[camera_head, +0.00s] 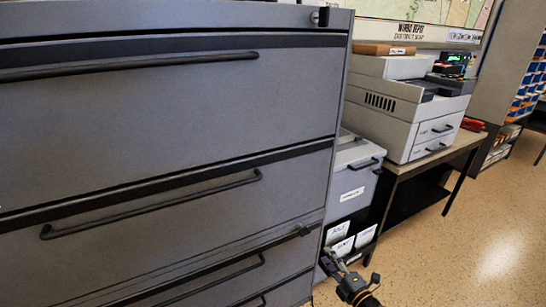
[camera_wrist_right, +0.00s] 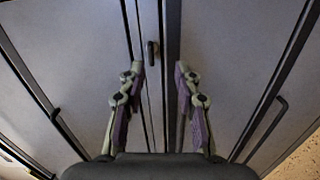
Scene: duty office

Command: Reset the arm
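My right gripper (camera_head: 334,264) shows at the bottom edge of the head view, low in front of the grey cabinet's right side. In the right wrist view the same gripper (camera_wrist_right: 159,72) has its two fingers apart with nothing between them. Beyond the fingers are grey cabinet fronts with dark handles and a small dark latch (camera_wrist_right: 152,50). I cannot tell whether the fingertips touch the cabinet. My left gripper is in neither view.
A large grey drawer cabinet (camera_head: 160,130) fills the left, its visible drawers shut. Beside it stands a smaller grey cabinet (camera_head: 353,178) with labelled folders below. A printer (camera_head: 405,110) stands on a table (camera_head: 445,150). Speckled floor (camera_head: 470,250) lies open at the lower right.

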